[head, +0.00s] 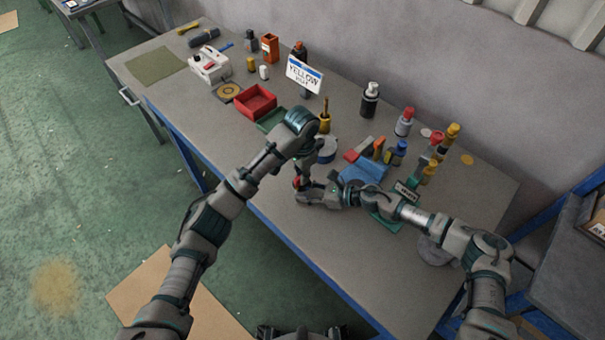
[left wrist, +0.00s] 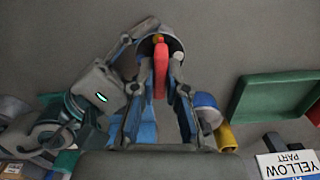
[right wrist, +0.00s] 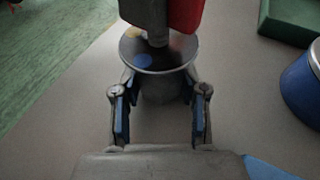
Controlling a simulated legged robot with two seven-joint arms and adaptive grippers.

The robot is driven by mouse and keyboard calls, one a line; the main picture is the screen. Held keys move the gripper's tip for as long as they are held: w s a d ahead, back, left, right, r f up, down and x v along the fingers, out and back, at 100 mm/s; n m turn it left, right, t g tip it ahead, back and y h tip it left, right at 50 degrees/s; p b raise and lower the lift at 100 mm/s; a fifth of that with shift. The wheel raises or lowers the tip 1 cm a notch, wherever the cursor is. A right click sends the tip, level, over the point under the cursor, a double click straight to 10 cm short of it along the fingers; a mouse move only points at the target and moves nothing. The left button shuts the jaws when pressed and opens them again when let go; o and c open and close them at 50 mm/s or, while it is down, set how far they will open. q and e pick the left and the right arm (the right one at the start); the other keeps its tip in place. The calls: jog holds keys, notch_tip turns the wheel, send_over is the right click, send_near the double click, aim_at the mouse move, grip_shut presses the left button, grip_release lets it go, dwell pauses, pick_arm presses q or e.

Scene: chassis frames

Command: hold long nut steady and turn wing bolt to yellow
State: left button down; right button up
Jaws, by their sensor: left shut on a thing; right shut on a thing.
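The red wing bolt (left wrist: 160,68) stands between the fingers of my left gripper (left wrist: 161,80), which is shut on it. It also shows in the right wrist view (right wrist: 184,15), above a round grey disc (right wrist: 158,58) with a blue spot and a yellowish spot. The grey long nut (right wrist: 165,90) is below the disc, between the blue pads of my right gripper (right wrist: 160,105), which is shut on it. Which mark the wing points to is unclear.
A green tray (left wrist: 270,92) and a red bin (head: 255,101) stand farther left on the table. A YELLOW PART sign (head: 304,75) stands behind. A blue mat (head: 362,173), bottles and coloured parts crowd the right side. The front left strip of table is clear.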

pick_arm(q)
jog(key=shift+a+f+n, duration=0.1)
jog(key=shift+f+n, duration=0.15)
jog(key=shift+n, duration=0.35)
pick_arm(e)
jog(key=shift+s+a, duration=0.15)
pick_arm(q)
jog(key=c, duration=1.2)
grip_release()
jog(key=shift+r, duration=0.1)
jog(key=shift+r, duration=0.3)
notch_tip(320, 180, up, 11)
jog(key=shift+w+r, duration=0.1)
jog(key=shift+r, duration=0.05)
pick_arm(e)
jog(key=shift+w, duration=0.2)
jog(key=o, duration=0.9)
jog(key=shift+o, duration=0.2)
jog(key=shift+d, duration=0.2)
